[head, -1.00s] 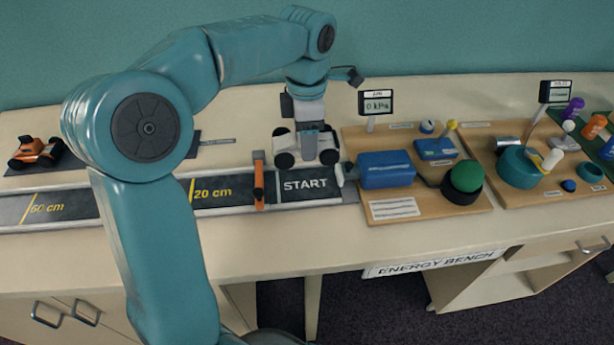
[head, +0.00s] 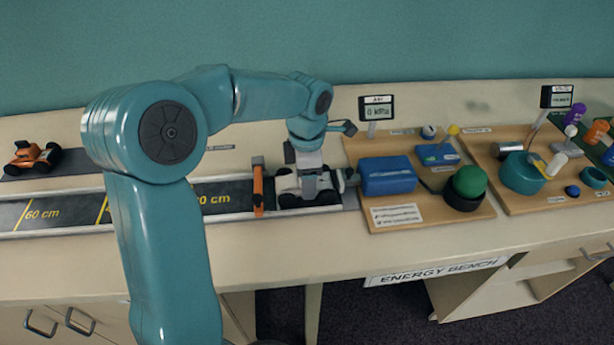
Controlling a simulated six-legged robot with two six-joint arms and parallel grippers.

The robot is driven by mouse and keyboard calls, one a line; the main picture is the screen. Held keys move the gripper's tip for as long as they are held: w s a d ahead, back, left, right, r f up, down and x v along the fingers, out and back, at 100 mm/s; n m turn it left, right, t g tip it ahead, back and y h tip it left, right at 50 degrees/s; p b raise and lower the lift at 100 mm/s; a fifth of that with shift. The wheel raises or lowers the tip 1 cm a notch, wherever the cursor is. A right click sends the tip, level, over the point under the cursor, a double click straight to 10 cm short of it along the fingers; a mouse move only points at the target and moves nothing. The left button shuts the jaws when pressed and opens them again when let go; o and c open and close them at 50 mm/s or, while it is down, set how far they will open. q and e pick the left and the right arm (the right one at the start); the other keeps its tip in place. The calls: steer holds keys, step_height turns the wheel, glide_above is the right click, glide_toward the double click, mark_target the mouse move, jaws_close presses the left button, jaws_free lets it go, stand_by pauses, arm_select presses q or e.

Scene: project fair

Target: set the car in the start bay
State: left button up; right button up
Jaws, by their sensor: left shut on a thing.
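A white toy car with dark wheels (head: 290,184) is at the right end of the dark track (head: 150,205), over the start bay, and covers the START lettering. My left gripper (head: 311,184) reaches down from above and is shut on the car. The car looks level and down at the track surface; whether its wheels touch cannot be told. An orange upright gate (head: 258,188) stands just left of the car. My right gripper is not in view.
A wooden board with a blue block (head: 386,175) and a green dome (head: 469,180) stands close right of the car. A small display (head: 376,107) rises behind it. An orange car (head: 32,157) sits at the far left. My left arm hides part of the track.

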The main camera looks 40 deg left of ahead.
arm_select(q)
steer(key=shift+d+f, duration=0.1)
steer(key=shift+f, duration=0.25)
steer(key=shift+s+f+b, duration=0.15)
steer(key=shift+f+b, duration=0.15)
steer(key=shift+b, duration=0.05)
steer(key=shift+c, duration=0.9)
steer(key=o, duration=0.9)
steer(key=shift+c, duration=0.2)
steer(key=o, duration=0.4)
steer(key=shift+w, duration=0.2)
steer(key=shift+s, duration=0.1)
steer(key=shift+r, duration=0.1)
steer(key=shift+r, duration=0.15)
step_height(320, 180, up, 13)
steer(key=p, duration=0.2)
steer(key=shift+p, duration=0.4)
